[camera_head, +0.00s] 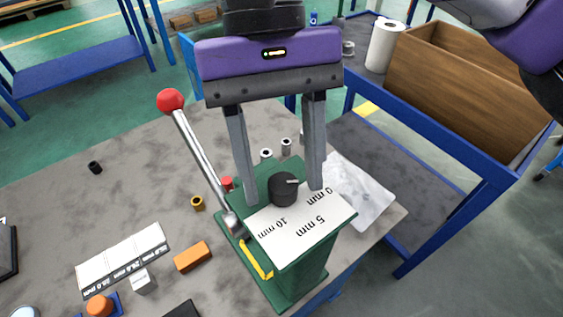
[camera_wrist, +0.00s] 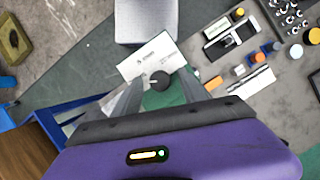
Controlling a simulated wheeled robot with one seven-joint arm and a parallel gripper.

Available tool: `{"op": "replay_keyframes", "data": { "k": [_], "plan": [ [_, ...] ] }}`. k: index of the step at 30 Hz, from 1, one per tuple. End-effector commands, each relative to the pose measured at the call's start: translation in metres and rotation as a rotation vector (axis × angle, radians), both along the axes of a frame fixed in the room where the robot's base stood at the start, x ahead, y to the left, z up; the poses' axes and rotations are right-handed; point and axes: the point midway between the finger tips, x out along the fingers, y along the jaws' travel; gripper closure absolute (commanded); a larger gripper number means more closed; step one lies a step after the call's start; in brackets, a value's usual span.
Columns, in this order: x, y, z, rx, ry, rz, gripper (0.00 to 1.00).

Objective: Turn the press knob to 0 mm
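The black press knob (camera_head: 284,190) sits on top of the green press (camera_head: 310,268), behind a white plate (camera_head: 300,232) marked 0 mm at right, 5 mm in the middle and 10 mm at left. The knob's pale line points right in the head view, roughly toward the 0 mm side; exact alignment I cannot tell. My gripper (camera_head: 283,194) is open, pointing down, one finger on each side of the knob with gaps visible. In the wrist view the knob (camera_wrist: 160,82) lies between the fingers, its pale line pointing left.
A lever with a red ball (camera_head: 171,101) rises left of my gripper. An orange block (camera_head: 192,256), a labelled white strip (camera_head: 122,262) and small parts lie on the grey table (camera_head: 60,200). A clear bag (camera_head: 362,195) lies to the right. A wooden box (camera_head: 460,95) stands on the blue bench.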

Motion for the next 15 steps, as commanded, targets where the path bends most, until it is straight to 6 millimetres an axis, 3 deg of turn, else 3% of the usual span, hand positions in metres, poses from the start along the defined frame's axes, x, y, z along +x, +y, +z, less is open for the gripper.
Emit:
{"op": "replay_keyframes", "data": {
  "k": [9,15],
  "plan": [
    [0.001,0.0,0.002,0.0,0.0,0.0,0.5],
    [0.01,0.002,0.026,-0.001,-0.002,-0.001,0.5]
  ]
}}
